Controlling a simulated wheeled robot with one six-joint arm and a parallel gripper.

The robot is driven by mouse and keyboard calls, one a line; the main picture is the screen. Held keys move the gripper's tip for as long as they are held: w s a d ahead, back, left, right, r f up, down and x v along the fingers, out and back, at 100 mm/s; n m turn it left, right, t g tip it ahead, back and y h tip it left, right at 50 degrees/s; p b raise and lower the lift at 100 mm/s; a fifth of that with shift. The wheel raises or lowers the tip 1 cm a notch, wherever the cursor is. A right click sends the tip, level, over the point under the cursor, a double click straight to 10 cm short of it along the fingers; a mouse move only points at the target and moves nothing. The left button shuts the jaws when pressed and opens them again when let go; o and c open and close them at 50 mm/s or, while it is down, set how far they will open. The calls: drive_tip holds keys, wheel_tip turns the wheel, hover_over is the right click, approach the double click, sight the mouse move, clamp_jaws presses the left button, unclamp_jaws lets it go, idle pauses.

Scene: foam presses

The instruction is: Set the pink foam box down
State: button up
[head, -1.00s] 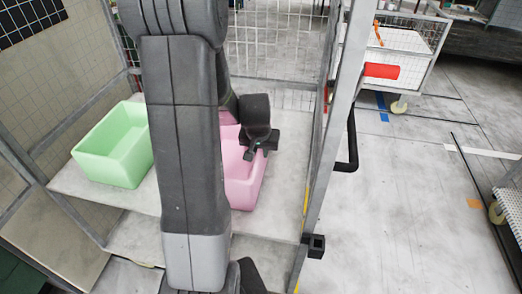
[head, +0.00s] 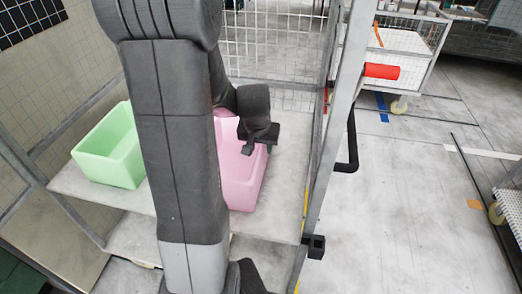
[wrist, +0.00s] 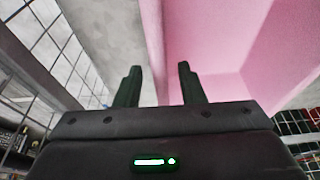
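The pink foam box (head: 241,185) stands upright on the grey shelf (head: 272,222) of the wire-sided rack, partly hidden behind my arm. In the wrist view, the pink box (wrist: 215,40) fills the upper middle and right. My gripper (head: 262,140) is at the box's right wall, near the rim. In the wrist view, my gripper (wrist: 158,85) has its two fingers apart, with the edge of a pink wall between them. Gaps show beside that wall, so the fingers do not look closed on it.
A green foam box (head: 113,150) stands on the same shelf to the left, behind my arm. A metal post (head: 325,130) rises close on the right of the pink box. Wire mesh (head: 272,50) closes the back. A white cart (head: 400,60) stands on the floor beyond.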

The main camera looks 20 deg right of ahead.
drive_tip(key=v, duration=0.8)
drive_tip(key=shift+s+a+r, duration=0.1)
drive_tip(key=shift+r, duration=0.3)
drive_tip(key=shift+f, duration=0.1)
